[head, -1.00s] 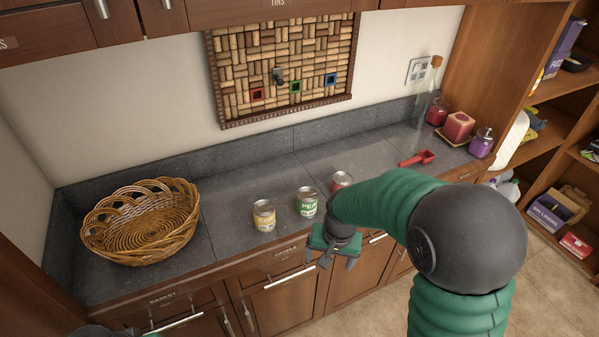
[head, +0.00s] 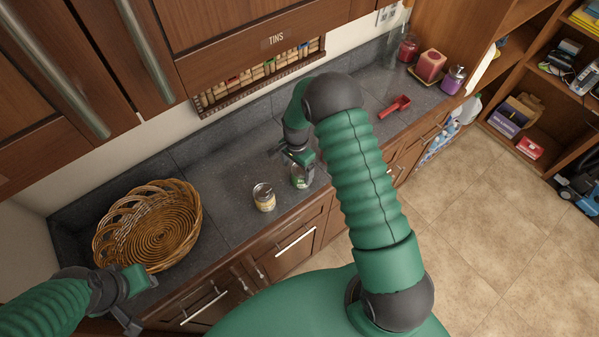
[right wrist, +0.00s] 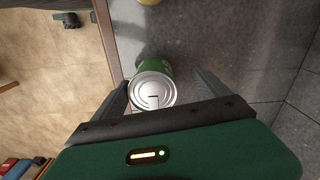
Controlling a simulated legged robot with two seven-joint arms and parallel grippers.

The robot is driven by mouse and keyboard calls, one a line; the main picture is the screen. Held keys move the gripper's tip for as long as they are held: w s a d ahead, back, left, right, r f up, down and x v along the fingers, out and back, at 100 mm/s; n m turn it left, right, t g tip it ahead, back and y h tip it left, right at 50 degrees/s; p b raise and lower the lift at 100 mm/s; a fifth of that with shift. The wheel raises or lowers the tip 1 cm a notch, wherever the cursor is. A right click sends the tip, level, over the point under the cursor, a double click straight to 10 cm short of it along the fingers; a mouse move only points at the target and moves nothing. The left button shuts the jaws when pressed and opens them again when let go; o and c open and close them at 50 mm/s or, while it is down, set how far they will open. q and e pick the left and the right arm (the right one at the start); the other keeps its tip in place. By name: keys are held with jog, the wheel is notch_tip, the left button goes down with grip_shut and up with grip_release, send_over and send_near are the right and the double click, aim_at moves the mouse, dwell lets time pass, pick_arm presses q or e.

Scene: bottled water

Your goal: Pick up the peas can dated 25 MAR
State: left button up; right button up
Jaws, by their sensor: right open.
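The green pea can (head: 301,176) stands on the grey counter near its front edge, partly covered by my right gripper (head: 297,160). In the right wrist view the can's silver lid (right wrist: 153,91) and green side show between the two open fingers of my right gripper (right wrist: 160,80). The fingers are spread, with a gap at the right finger. No date is legible. A yellow-labelled can (head: 264,197) stands to the left. The third can is not visible now. My left gripper (head: 140,301) is open and empty, low at the left by the counter front.
A wicker basket (head: 150,222) stands on the counter at the left. A red scoop (head: 395,107), candles (head: 430,66) and a purple jar (head: 453,80) are at the right. Upper cabinets (head: 240,45) hang over the counter. Bare counter lies behind the yellow can.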

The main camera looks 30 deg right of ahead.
jog(key=shift+s+d+f+p, duration=0.1)
jog(key=shift+d+f+p, duration=0.1)
jog(key=shift+f+p, duration=0.35)
jog(key=shift+s+d+f+p, duration=0.1)
jog(key=shift+d+f+p, duration=0.05)
jog(key=shift+f+p, duration=0.4)
jog(key=shift+s+d+f, duration=0.1)
jog(key=shift+s+f, duration=0.1)
jog(key=shift+f, duration=0.25)
jog(key=shift+s+d+f, duration=0.1)
jog(key=shift+s+f, duration=0.1)
jog(key=shift+f, duration=0.25)
jog(key=shift+s+d+f, duration=0.1)
jog(key=shift+d, duration=0.05)
jog(key=shift+w+f, duration=0.2)
jog(key=shift+w, duration=0.1)
jog(key=c, duration=0.4)
jog(key=shift+w+a, duration=0.1)
jog(key=shift+a, duration=0.1)
jog(key=c, duration=0.5)
jog(key=shift+s+r, duration=0.2)
jog(key=c, duration=0.7)
jog(key=shift+c, duration=1.1)
pick_arm(q)
jog(key=v, duration=0.3)
jog(key=shift+d+r, duration=0.15)
jog(key=shift+d, duration=0.1)
pick_arm(e)
jog(key=shift+w+d+f, duration=0.1)
